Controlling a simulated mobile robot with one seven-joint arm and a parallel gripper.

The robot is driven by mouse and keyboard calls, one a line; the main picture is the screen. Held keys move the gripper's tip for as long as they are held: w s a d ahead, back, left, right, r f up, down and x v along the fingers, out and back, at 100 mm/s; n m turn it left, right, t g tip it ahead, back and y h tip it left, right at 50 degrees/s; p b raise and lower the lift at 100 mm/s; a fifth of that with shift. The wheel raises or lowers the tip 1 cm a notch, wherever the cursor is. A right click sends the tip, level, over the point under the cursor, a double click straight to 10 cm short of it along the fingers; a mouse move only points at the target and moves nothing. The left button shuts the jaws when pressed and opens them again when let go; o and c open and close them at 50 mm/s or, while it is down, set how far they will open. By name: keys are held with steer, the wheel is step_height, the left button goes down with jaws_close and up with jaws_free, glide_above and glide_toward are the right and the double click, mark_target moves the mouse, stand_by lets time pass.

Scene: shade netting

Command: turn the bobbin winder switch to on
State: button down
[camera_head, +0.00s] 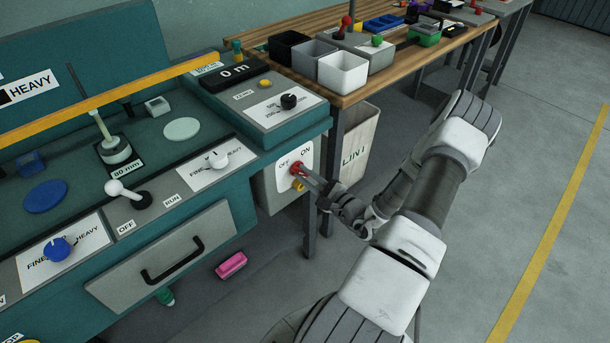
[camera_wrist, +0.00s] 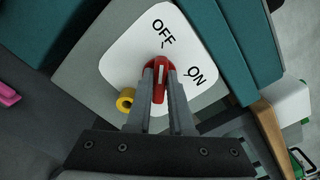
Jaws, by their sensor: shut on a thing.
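A red switch knob (camera_head: 296,168) sits on a white plate (camera_head: 284,174) marked OFF and ON, on the right end face of the teal machine. No label naming the bobbin winder is readable. In the wrist view the knob (camera_wrist: 161,66) is between the two fingers of my gripper (camera_wrist: 159,72), which is shut on it. Its white pointer line points up toward the OFF mark; the ON mark is to the right. In the head view my gripper (camera_head: 304,174) reaches the knob from the right. The fingers hide the knob's sides.
A yellow round part (camera_wrist: 125,100) sits close beside the knob, below left in the wrist view. A table leg (camera_head: 310,215) and a LINT bin (camera_head: 357,145) stand near my gripper. A pink block (camera_head: 231,265) lies low at left. Floor at right is clear.

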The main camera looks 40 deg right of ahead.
steer(key=shift+r+m+p, duration=0.1)
steer(key=shift+m+p, duration=0.2)
steer(key=m+p, duration=0.1)
steer(key=m, duration=0.1)
steer(key=shift+d+r+m+p, duration=0.1)
steer(key=shift+m+p, duration=0.3)
steer(key=shift+d+f+m+p, duration=0.1)
steer(key=shift+m+p, duration=0.75)
steer(key=shift+m, duration=1.55)
steer(key=shift+d+f+m+p, duration=0.15)
steer(key=shift+m+p, duration=0.75)
steer(key=shift+m, duration=1.5)
steer(key=shift+d+r+m+p, duration=0.1)
steer(key=shift+m+p, duration=0.75)
steer(key=shift+m, duration=1.55)
steer(key=c, duration=0.8)
jaws_free()
